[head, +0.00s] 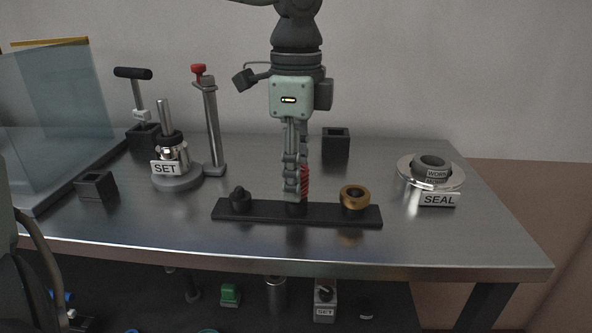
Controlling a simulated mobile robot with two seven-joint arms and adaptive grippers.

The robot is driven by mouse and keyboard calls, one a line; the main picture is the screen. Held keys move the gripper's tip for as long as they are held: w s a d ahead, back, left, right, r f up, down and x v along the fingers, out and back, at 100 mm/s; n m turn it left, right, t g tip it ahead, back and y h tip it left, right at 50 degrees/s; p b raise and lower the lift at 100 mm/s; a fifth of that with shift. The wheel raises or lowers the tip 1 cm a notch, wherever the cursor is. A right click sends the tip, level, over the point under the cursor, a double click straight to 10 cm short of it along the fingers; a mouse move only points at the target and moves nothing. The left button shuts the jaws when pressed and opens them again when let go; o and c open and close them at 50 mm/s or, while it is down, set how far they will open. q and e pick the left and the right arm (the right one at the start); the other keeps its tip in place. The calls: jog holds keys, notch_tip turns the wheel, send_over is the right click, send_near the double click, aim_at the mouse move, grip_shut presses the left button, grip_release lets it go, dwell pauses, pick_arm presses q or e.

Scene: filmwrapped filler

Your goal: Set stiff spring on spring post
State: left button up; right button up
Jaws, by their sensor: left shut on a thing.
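My left gripper (293,196) points straight down at the middle of the bench, over a flat black rack (333,212). It is shut on a red coil spring (305,182), which shows at the right side of the fingers; the fingers hide the rest. The spring is upright, just above or in the rack's middle seat; I cannot tell which. A round grey base with an upright metal post (163,117) and a "SET" label (165,168) stands at the left. It may be the spring post; no red spring is on it. My right gripper is not in view.
The rack also bears a dark knob-like part (240,199) and a brass ring (354,197). A red-topped column (211,125) stands close to the SET base. Small black open boxes (97,186) and a clear panel (55,110) are nearby. A "SEAL" dish (431,170) is right.

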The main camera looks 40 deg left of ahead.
pick_arm(q)
jog(key=shift+f, duration=0.4)
jog(key=o, duration=1.2)
jog(key=shift+r, duration=0.15)
notch_tip(320, 180, up, 12)
jog(key=shift+f, duration=0.1)
